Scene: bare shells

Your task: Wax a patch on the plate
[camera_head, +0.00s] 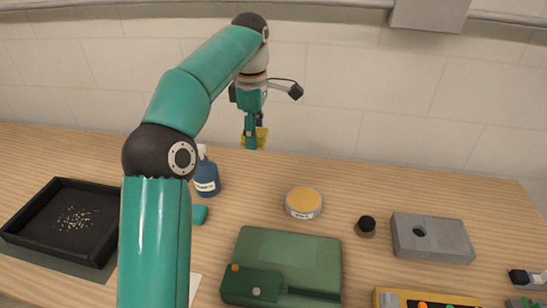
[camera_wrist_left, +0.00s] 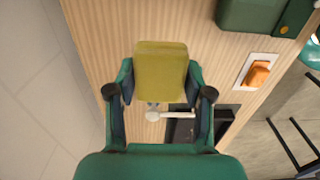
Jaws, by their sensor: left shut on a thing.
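My left gripper (camera_head: 256,138) is shut on a yellow sponge-like block (camera_head: 262,137) and holds it in the air above the back of the table. In the left wrist view the block (camera_wrist_left: 160,70) sits between the two fingers of the gripper (camera_wrist_left: 159,88). A round tin with a yellow-orange top (camera_head: 303,201), perhaps the wax, stands mid-table, apart from the gripper. A green flat-topped body (camera_head: 287,250) lies nearer the front; I cannot tell whether it is the plate. It also shows in the wrist view (camera_wrist_left: 255,15). My right gripper is in neither view.
A blue spray bottle (camera_head: 207,181) and a black tray with pale grains (camera_head: 108,208) stand left. A small black-topped jar (camera_head: 366,226) and a grey block with a hole (camera_head: 432,240) stand right. An orange piece (camera_wrist_left: 257,73) lies on a white square. My left arm hides some table.

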